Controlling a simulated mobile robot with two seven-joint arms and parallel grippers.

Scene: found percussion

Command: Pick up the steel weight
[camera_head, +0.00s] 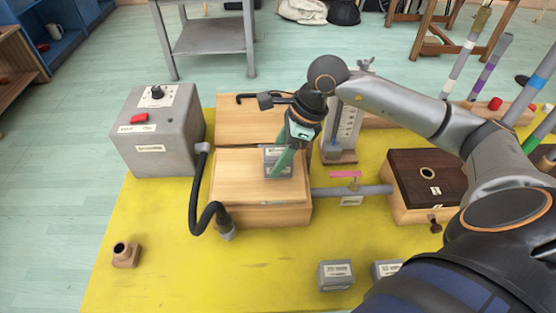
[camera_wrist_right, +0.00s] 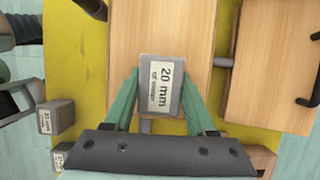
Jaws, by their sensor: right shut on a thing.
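A grey steel weight (camera_head: 277,170) shows over the light wooden box (camera_head: 236,180). In the right wrist view the weight (camera_wrist_right: 162,85) has a label reading "20 mm of water". My right gripper (camera_head: 285,162) reaches down from above, and its teal fingers are shut on the weight's two sides. The fingers partly hide the weight in the head view. I cannot tell whether the weight rests on the box lid or hangs just above it. My left gripper is not in view.
Two similar grey weights (camera_head: 336,275) stand at the front of the yellow mat (camera_head: 180,270), one partly behind my arm. A grey control box (camera_head: 155,130) with a black hose (camera_head: 200,195) is at left. A dark-topped box (camera_head: 425,170) is at right. The front left mat is mostly clear.

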